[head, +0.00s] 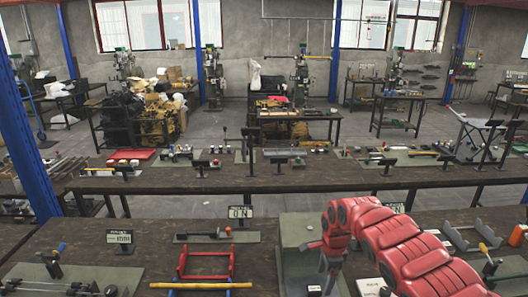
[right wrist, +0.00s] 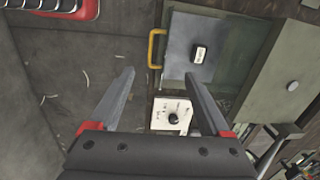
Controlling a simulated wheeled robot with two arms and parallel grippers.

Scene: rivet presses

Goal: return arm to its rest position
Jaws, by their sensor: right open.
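My red right arm reaches in from the lower right in the head view and bends down over a grey-green machine box (head: 293,232) on the near bench. In the right wrist view my right gripper (right wrist: 158,78) is open, with two straight grey fingers well apart and nothing between them. A white panel with a black knob (right wrist: 172,115) shows beyond the fingers, beside the right one. A grey plate with a small labelled block (right wrist: 198,53) and a yellow handle (right wrist: 157,48) lie farther off. My left gripper is not in view.
The near bench (head: 150,215) holds a red frame (head: 205,264), a yellow rod (head: 200,285) and small sign stands (head: 240,212). A second bench (head: 230,180) with tools stands behind.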

